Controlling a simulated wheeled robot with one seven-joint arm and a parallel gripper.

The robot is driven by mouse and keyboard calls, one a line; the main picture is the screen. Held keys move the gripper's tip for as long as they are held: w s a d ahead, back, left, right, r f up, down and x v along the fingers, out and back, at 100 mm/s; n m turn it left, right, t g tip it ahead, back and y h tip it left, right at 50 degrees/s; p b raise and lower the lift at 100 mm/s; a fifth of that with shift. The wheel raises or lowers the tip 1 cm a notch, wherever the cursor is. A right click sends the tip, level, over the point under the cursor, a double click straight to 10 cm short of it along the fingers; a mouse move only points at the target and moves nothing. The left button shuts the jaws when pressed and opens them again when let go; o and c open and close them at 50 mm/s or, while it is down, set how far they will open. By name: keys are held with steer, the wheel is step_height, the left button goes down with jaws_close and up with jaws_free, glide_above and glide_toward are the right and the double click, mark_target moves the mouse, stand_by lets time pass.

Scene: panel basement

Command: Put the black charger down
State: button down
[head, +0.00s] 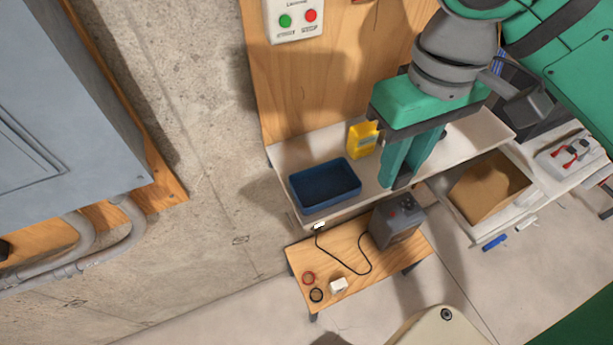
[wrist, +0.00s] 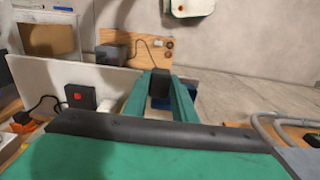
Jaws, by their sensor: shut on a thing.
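The black charger (wrist: 159,84) is a small dark block between the fingertips of my gripper (wrist: 160,80) in the wrist view. My gripper is shut on it. In the head view my gripper (head: 400,177) points down over the right part of the white shelf (head: 287,157); a dark bit shows between the fingers. I cannot tell whether the charger touches the shelf.
A blue bin (head: 325,185) and a yellow meter (head: 362,139) are left of my gripper on the shelf. A low wooden bench (head: 345,250) holds a grey box (head: 397,220), a white block (head: 338,286) and two rings. A cardboard box (head: 487,188) is at right.

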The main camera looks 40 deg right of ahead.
steer(key=w+a+f, duration=0.1)
steer(key=w+f, duration=0.1)
steer(key=w, duration=0.1)
steer(key=w+a+f, duration=0.2)
steer(key=w+f, duration=0.1)
steer(key=w, duration=0.1)
steer(key=w+a+f, duration=0.2)
steer(key=w+f, duration=0.1)
steer(key=w, duration=0.1)
steer(key=shift+w+f, duration=0.15)
steer(key=shift+w, duration=0.05)
steer(key=shift+w+a+f, duration=0.1)
steer(key=shift+w+f, duration=0.2)
steer(key=shift+f, duration=0.1)
steer(key=shift+w+a+f, duration=0.1)
steer(key=shift+w+f, duration=0.05)
steer(key=shift+f, duration=0.75)
steer(key=shift+w+f, duration=0.1)
steer(key=shift+f, duration=0.8)
steer(key=shift+f, duration=0.4)
steer(key=shift+w+f, duration=0.1)
steer(key=shift+f, duration=0.15)
steer(key=c, duration=1.7)
jaws_free()
steer(key=shift+s, duration=0.25)
steer(key=shift+c, duration=0.2)
